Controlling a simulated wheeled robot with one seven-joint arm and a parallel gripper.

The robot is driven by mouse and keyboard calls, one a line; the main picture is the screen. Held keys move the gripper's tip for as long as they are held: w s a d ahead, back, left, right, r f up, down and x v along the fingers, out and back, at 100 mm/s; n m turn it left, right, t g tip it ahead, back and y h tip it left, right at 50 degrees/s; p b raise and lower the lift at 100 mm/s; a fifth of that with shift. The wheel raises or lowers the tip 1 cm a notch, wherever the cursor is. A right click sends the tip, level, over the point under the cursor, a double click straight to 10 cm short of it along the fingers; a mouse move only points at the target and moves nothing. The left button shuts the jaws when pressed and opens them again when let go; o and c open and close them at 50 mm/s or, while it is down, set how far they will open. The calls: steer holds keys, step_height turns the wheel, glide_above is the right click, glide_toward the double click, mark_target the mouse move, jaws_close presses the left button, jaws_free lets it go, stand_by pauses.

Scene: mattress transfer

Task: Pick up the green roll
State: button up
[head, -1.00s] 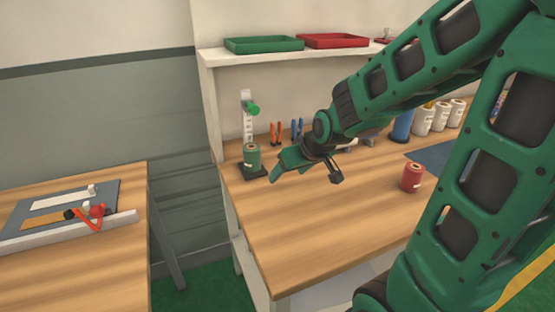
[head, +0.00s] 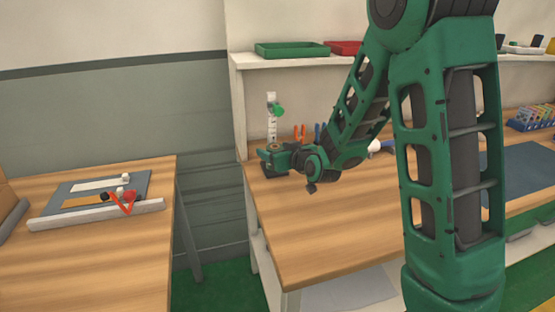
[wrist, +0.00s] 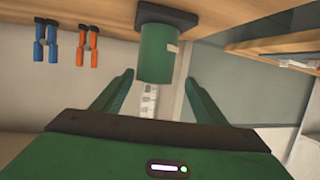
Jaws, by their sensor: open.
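The green roll (wrist: 157,55) stands on a small black base (wrist: 166,17) near the left end of the wooden workbench (head: 330,225). The wrist view shows it inverted, with a small pale label on its side. In the head view my gripper (head: 264,158) covers most of the roll, and only a bit of its top (head: 275,147) seems to show. My gripper is open in the wrist view (wrist: 160,78), one finger to each side of the roll's line. The roll is roughly centred between the fingertips, and I see no contact.
A white post with a green knob (head: 272,115) stands behind the roll. A shelf above holds a green tray (head: 292,50) and a red tray (head: 344,48). A separate table (head: 100,250) stands to the left.

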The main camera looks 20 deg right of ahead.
steer(key=shift+d+f+x, duration=0.1)
steer(key=shift+d+x, duration=0.05)
steer(key=shift+x, duration=0.95)
steer(key=shift+d+f+x, duration=0.1)
steer(key=shift+x, duration=1.05)
steer(key=shift+d+f+x, duration=0.1)
steer(key=shift+d+x, duration=0.05)
steer(key=shift+x, duration=0.95)
steer(key=c, duration=1.3)
steer(key=shift+c, duration=0.6)
steer(key=shift+r, duration=0.2)
